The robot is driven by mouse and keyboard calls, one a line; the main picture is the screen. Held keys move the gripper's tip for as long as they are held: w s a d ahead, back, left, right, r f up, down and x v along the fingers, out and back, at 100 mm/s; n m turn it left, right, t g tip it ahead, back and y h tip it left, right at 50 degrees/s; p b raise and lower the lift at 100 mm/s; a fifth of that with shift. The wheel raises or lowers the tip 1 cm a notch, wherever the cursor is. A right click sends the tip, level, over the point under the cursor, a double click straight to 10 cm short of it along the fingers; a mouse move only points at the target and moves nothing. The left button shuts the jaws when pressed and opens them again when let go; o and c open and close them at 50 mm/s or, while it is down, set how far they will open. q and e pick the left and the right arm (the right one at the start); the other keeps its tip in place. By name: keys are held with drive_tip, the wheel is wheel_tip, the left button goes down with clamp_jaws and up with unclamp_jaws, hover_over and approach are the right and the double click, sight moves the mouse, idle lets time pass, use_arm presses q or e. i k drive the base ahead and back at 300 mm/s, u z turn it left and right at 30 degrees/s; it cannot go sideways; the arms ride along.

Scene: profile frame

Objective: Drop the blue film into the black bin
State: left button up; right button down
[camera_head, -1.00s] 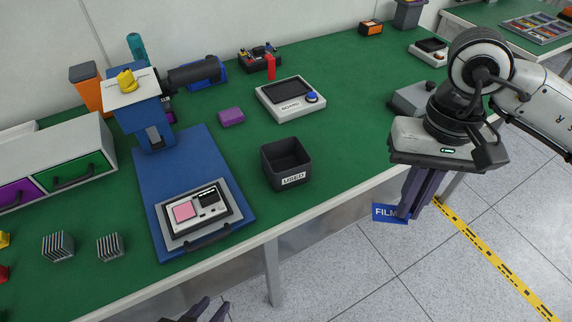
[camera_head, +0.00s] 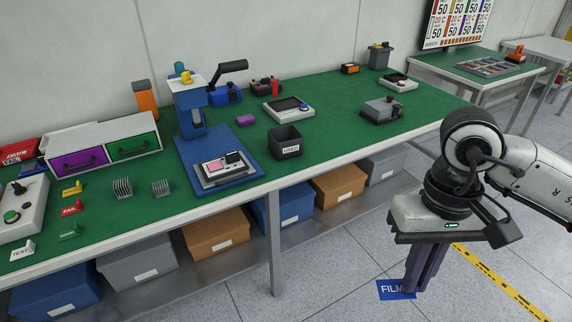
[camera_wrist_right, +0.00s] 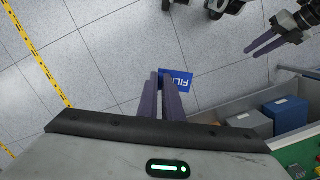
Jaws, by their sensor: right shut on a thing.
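The blue film (camera_head: 396,290), a flat piece lettered "FILM", is held in my right gripper (camera_head: 410,290) in front of the table, over the floor. It also shows between the fingertips in the right wrist view (camera_wrist_right: 177,82). The right gripper is shut on it. The black bin (camera_head: 285,143), labelled "USED", stands upright on the green table, up and left of the right gripper and well apart from it. My left gripper is outside the head view; a gripper (camera_wrist_right: 268,44) at the right of the right wrist view looks like it, its fingers apart.
The green table's front edge (camera_head: 330,160) lies between the right gripper and the bin. A blue press (camera_head: 195,110), a board device (camera_head: 288,109) and a grey device (camera_head: 382,110) stand near the bin. Storage boxes (camera_head: 338,185) sit on the shelf below.

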sight(284, 153)
drive_tip(key=z, duration=0.55)
drive_tip(key=i, duration=1.45)
drive_tip(key=u, duration=0.9)
drive_tip(key=i, duration=0.4)
drive_tip(key=u, duration=0.55)
